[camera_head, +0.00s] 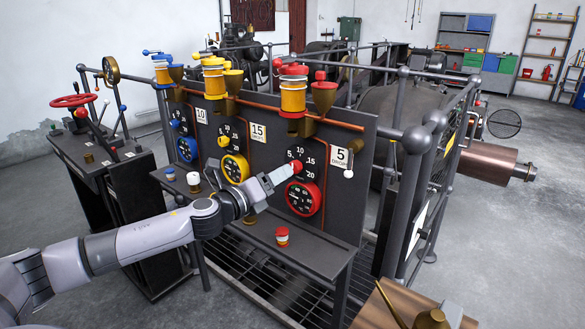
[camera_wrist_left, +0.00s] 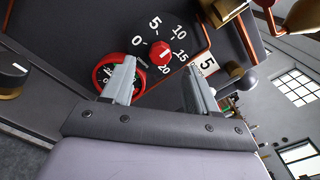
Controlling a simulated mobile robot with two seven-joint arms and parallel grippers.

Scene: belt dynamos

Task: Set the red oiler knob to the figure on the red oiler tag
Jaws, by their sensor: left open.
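The red oiler knob (camera_head: 297,166) sits on a black dial on the grey panel, with figures from 0 to 20 around it. In the left wrist view the knob (camera_wrist_left: 161,53) carries a white mark, but I cannot tell for sure which figure it points to. The red oiler tag (camera_head: 342,158) is white, reads 5 and is right of the dial; it also shows in the left wrist view (camera_wrist_left: 208,65). My left gripper (camera_head: 286,174) is open, its fingers (camera_wrist_left: 160,82) apart just short of the knob and not touching it. My right gripper is out of view.
A red-rimmed gauge (camera_head: 303,198) lies just below the knob. The yellow oiler knob (camera_head: 222,142) and blue oiler knob (camera_head: 175,124) are further left, with tags 15 and 10. A shelf below the panel holds small caps, including a red one (camera_head: 282,236).

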